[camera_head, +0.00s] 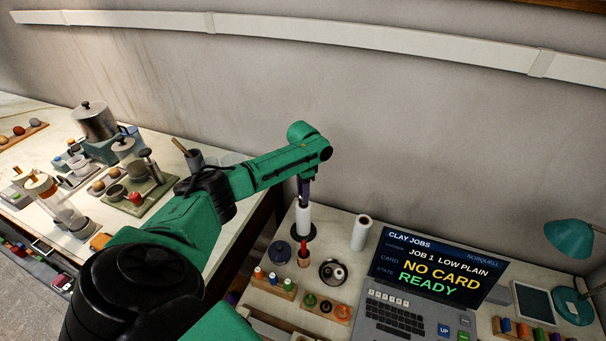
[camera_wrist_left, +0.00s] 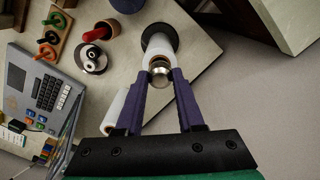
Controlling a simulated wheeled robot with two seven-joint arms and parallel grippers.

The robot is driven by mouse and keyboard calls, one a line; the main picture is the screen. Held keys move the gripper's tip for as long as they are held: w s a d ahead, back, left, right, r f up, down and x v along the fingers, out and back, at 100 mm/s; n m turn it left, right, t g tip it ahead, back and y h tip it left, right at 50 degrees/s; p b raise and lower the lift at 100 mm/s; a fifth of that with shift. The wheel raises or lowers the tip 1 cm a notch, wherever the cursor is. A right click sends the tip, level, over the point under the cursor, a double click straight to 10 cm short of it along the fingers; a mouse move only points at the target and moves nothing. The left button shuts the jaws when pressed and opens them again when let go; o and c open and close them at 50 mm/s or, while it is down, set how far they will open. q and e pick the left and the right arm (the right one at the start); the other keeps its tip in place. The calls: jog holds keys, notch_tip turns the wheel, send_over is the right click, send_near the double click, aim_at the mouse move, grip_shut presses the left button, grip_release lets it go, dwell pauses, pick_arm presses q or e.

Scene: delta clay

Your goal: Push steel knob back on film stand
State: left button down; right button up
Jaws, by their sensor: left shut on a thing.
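The film stand shows as a white film roll (camera_head: 302,220) upright on a dark round base (camera_head: 312,235), near the back-left corner of the right-hand table. In the left wrist view the steel knob (camera_wrist_left: 160,71) is a shiny round piece at the top end of the film roll (camera_wrist_left: 159,41). My left gripper (camera_head: 304,192) reaches down over the stand from above. In the left wrist view its purple fingers (camera_wrist_left: 160,75) are closed on the knob. In the head view the knob is hidden by the fingers. I cannot tell whether it is fully seated. My right gripper is out of view.
A second white roll (camera_head: 361,232) stands close to the right. A round dish (camera_head: 333,272), wooden peg holders (camera_head: 326,306) and a laptop (camera_head: 420,285) lie in front. The left table (camera_head: 60,130) holds pots and jars, with a gap between tables. The wall is behind.

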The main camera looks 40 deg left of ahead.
pick_arm(q)
jog(key=shift+f+p, duration=0.1)
jog(key=shift+p, duration=0.3)
dwell(0.4)
dwell(0.4)
jog(key=shift+c, duration=2.2)
grip_release()
jog(key=shift+o, duration=0.3)
jog(key=o, duration=0.4)
